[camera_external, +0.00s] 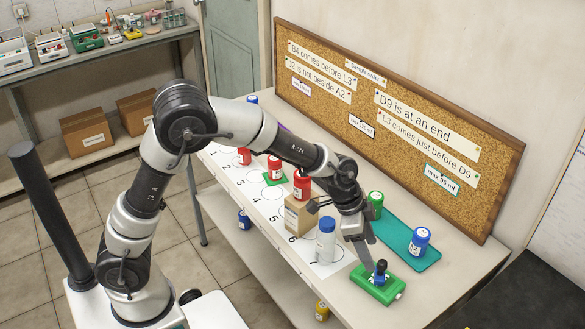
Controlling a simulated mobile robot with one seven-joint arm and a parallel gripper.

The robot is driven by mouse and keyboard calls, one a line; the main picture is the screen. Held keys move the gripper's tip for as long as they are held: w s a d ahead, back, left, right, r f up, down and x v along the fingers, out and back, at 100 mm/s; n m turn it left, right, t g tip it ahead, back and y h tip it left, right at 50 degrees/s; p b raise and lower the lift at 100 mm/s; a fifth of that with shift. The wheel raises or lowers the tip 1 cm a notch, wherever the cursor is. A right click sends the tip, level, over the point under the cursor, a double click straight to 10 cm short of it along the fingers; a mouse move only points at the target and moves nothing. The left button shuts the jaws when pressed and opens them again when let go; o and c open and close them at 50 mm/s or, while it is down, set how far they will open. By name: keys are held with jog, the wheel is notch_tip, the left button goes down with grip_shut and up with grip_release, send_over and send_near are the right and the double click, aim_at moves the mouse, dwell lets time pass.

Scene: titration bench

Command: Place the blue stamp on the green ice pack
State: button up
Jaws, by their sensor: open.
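The blue stamp (380,269), with a dark knob-like handle, appears upright on top of the green ice pack (372,291) near the front right of the bench. The ice pack is a flat green block with a pale end piece. My gripper (369,268) is open and points down just left of the stamp. A grey finger reaches down close beside the stamp. I cannot tell whether it touches the stamp, and the other finger is not clear from this side.
A corkboard (385,112) rises at the back.

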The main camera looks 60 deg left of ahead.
jog(key=shift+v, duration=1.85)
